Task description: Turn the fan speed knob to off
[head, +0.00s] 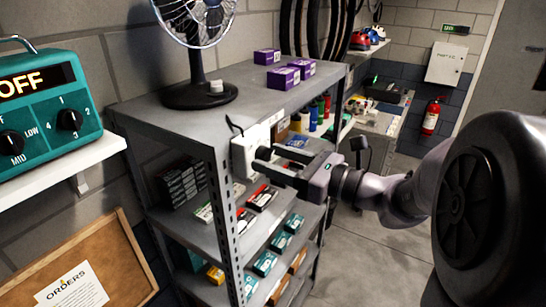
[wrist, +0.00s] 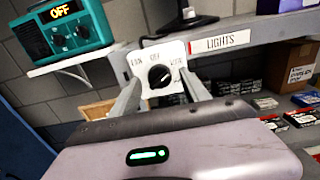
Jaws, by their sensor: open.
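A white switch plate (wrist: 150,55) with a round black knob (wrist: 159,76) is on the shelf's front edge in the wrist view. Its lettering includes OFF at the top centre; the side words are too small to read surely. The knob's exact pointer direction is unclear. My gripper (wrist: 161,84) is open, with one finger on each side of the knob; contact cannot be told. In the head view my gripper (head: 260,162) is at the plate (head: 242,157), whose knob is hidden. A desk fan (head: 196,45) with a small white knob (head: 216,86) on its base stands on the shelf top.
A LIGHTS label (wrist: 220,42) is right of the plate. A teal box (head: 42,105) with an OFF display and dials sits on a white wall shelf (head: 60,173). Purple boxes (head: 283,78) are on the metal shelf (head: 135,106); small boxes fill its lower levels. Floor on the right is clear.

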